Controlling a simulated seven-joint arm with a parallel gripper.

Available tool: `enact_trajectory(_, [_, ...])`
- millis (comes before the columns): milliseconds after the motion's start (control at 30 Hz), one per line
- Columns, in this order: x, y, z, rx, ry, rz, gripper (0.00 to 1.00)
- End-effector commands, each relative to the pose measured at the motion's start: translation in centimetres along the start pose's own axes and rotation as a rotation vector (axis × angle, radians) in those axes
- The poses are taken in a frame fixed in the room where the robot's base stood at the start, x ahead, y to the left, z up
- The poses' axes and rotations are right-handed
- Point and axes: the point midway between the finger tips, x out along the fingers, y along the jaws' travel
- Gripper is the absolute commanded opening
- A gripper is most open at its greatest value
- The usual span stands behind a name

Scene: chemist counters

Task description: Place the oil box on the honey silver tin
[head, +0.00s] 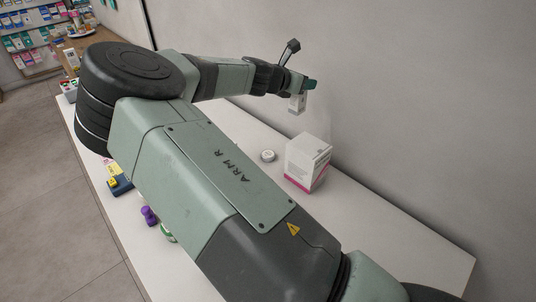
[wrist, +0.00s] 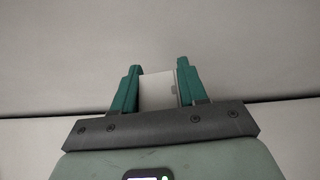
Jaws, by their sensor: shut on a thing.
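My gripper (head: 305,88) is shut on a small white box, the oil box (head: 297,103), and holds it in the air near the wall. In the wrist view, the oil box (wrist: 158,92) sits between the two green fingers of my gripper (wrist: 160,72). A small round silver-white tin (head: 267,155), which looks like the honey silver tin, lies flat on the white counter. It is below the held box and to its left in the head view. The tin's label is too small to read. The tin does not show in the wrist view.
A larger white carton (head: 307,163) with a pink band stands on the counter just right of the tin. My arm hides much of the counter (head: 400,246). A purple item (head: 149,215) and a blue-and-yellow item (head: 118,184) are near the left edge. The wall runs close behind.

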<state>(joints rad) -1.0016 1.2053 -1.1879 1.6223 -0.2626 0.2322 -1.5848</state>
Motion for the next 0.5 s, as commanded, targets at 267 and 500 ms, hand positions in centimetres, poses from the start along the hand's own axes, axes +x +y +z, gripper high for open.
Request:
enact_trajectory(267, [-3.2,6.6,-0.1,0.02,0.001,-0.036,0.12])
enact_trajectory(500, [-3.2,8.1,-2.9,0.017,0.0,-0.056,0.12])
